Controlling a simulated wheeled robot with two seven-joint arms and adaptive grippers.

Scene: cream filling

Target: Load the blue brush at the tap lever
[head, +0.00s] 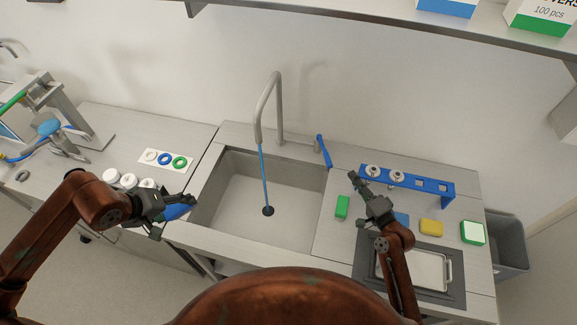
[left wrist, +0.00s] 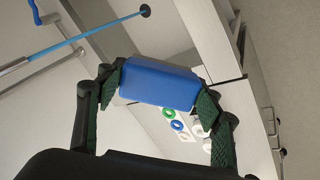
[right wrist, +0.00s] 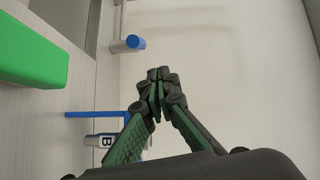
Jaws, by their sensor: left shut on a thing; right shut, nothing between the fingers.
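The blue brush, a rounded blue block (left wrist: 160,84), is between the fingers of my left gripper (left wrist: 162,92). In the head view the blue brush (head: 176,212) and my left gripper (head: 172,214) are left of the sink; bristles cannot be made out. The blue tap lever (head: 323,151) stands right of the tap (head: 270,105); a thin blue stream (head: 264,175) runs from the spout to the drain. My right gripper (head: 355,177) is shut and empty, below and right of the lever, its fingertips together in the right wrist view (right wrist: 158,76).
The sink (head: 238,205) is open and empty around the stream. Right of it are a green block (head: 342,206), a blue rack (head: 432,187), a yellow block (head: 431,228) and a grey bin (head: 507,247). White cups (head: 111,176) and coloured rings (head: 165,159) sit on the left counter.

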